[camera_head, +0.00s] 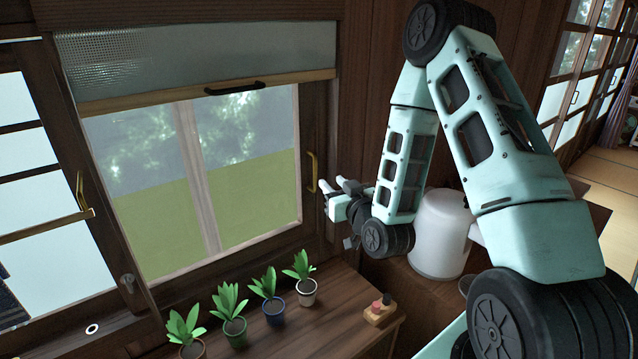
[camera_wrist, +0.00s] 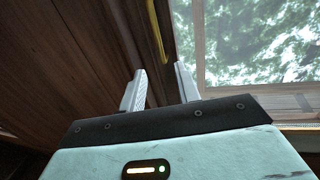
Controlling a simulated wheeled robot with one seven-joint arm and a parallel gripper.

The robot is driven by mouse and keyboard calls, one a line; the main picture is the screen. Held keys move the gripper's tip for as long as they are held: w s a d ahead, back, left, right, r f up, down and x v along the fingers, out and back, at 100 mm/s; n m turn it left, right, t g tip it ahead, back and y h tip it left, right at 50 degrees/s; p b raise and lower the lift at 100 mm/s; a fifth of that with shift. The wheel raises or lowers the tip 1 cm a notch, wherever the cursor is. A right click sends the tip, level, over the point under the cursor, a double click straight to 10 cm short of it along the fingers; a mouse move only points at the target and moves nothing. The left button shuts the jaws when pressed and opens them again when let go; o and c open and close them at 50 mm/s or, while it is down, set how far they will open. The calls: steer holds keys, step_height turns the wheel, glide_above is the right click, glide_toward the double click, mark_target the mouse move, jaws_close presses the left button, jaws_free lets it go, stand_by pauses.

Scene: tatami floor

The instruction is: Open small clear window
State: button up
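The small clear window (camera_head: 240,175) is in the middle of the head view, in a dark wood frame, with grass and trees behind it; it looks closed. Its upright brass handle (camera_head: 312,172) is on the frame's right side. The handle also shows at the top of the wrist view (camera_wrist: 154,30), ahead of the gap between my fingers. My gripper (camera_head: 324,196) is just right of and slightly below the handle in the head view. In the wrist view my gripper (camera_wrist: 159,72) has its fingers apart with nothing between them, short of the handle.
A frosted panel (camera_head: 195,55) with a black handle (camera_head: 235,88) is above the clear pane. Several potted plants (camera_head: 229,320) and a small wooden block (camera_head: 380,312) stand on the wooden counter (camera_head: 320,335) below. A white kettle-like vessel (camera_head: 440,235) stands behind my arm. Another brass handle (camera_head: 82,195) is at left.

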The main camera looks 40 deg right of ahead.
mark_target(315, 168)
steer(key=w+b, duration=0.1)
steer(key=w, duration=0.1)
steer(key=w+b, duration=0.1)
steer(key=w, duration=0.1)
steer(key=w+d+b, duration=0.1)
steer(key=w, duration=0.2)
steer(key=shift+w+r+b, duration=0.1)
steer(key=shift+r+b, duration=0.1)
steer(key=shift+b, duration=0.1)
steer(key=shift+w+d+f, duration=0.15)
steer(key=shift+w+d, duration=0.05)
steer(key=shift+w, duration=0.55)
steer(key=shift+c, duration=0.3)
steer(key=shift+a, duration=0.1)
jaws_close()
